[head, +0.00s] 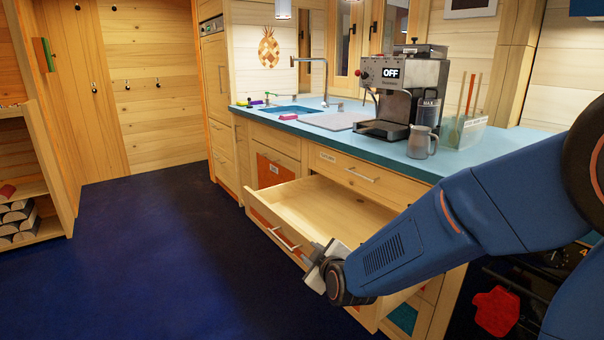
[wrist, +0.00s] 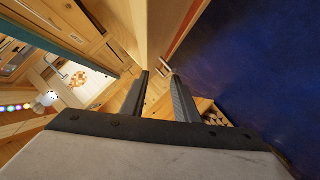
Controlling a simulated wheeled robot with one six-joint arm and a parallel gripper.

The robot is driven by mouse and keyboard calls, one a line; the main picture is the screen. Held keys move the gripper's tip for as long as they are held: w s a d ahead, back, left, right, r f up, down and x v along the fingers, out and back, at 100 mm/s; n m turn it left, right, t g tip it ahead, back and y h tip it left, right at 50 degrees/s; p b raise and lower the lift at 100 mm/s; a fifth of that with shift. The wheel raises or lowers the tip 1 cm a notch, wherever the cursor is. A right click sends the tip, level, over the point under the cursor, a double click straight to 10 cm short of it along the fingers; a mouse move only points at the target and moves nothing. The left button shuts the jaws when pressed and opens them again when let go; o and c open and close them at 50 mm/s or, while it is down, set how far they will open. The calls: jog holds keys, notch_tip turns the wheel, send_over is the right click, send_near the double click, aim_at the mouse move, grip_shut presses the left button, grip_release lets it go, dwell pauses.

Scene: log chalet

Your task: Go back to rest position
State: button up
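My gripper (wrist: 160,85) shows in the wrist view with its two fingers apart and nothing between them. In the head view, my blue arm reaches in from the right, and its end (head: 322,268) is beside the front of an open drawer (head: 320,205). The visible part of the drawer's inside is empty. The arm hides the drawer's right part. I cannot tell whether the gripper touches the drawer front or its metal handle (head: 284,240).
The blue counter (head: 395,160) above the drawer holds a coffee machine (head: 400,90), a metal jug (head: 422,142) and a sink (head: 290,110). A red mitt-like thing (head: 496,310) is at lower right. A wooden shelf with logs (head: 18,220) stands left. The dark blue floor (head: 140,260) is clear.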

jog(key=s+d+r+m+g, duration=0.1)
jog(key=s+d+m, duration=0.1)
jog(key=s+d, duration=0.2)
jog(key=s+d+r+m+g+h, duration=0.1)
jog(key=s+d+r+m, duration=0.1)
jog(key=s+d, duration=0.2)
jog(key=s+d+r+m+g, duration=0.1)
jog(key=s+d+r+g, duration=0.1)
jog(key=s+d, duration=0.2)
jog(key=shift+s+d+m+h, duration=0.15)
jog(key=shift+d+m+h, duration=0.05)
jog(key=shift+d, duration=0.5)
jog(key=shift+s+d+m+h, duration=0.1)
jog(key=shift+d+m+h, duration=0.1)
jog(key=shift+d, duration=0.5)
jog(key=s+d+m+g+h, duration=0.1)
jog(key=s+d+m+g, duration=0.1)
jog(key=s+d, duration=0.4)
jog(key=s+d+m+g+h, duration=0.1)
jog(key=s+d+m, duration=0.3)
jog(key=s, duration=1)
jog(key=shift+s+d+r+m+g+h, duration=0.25)
jog(key=shift+d+r+g, duration=0.2)
jog(key=shift+d, duration=0.45)
